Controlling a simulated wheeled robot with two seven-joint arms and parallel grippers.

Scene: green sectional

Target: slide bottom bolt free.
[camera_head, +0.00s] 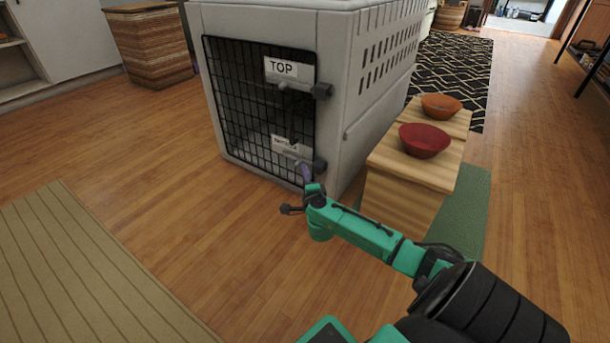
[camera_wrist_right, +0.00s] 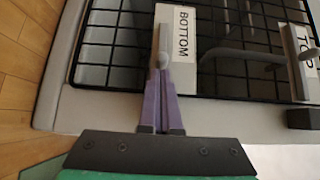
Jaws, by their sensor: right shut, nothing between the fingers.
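The grey pet crate (camera_head: 270,22) has a black wire door (camera_head: 240,95). The bottom bolt (camera_head: 302,158) is a grey rod low on the door's right side, beside a black catch (camera_head: 319,166). The white BOTTOM label (camera_wrist_right: 181,34) is beside the bolt's grey rounded part (camera_wrist_right: 163,60) in the wrist view. My right gripper (camera_head: 305,170) is at this bolt, its purple fingers (camera_wrist_right: 159,95) shut and empty, tips overlapping the bolt in view; contact is unclear. The fingers and palm hide part of the bolt area. My left gripper is out of view.
The top bolt (camera_head: 298,87) with its TOP label (camera_head: 281,68) and black catch (camera_head: 322,91) is higher up. A wooden stand (camera_head: 405,188) with a red bowl (camera_head: 424,140) and an orange bowl (camera_head: 441,106) stands right of the crate. Open floor (camera_head: 190,185) lies left.

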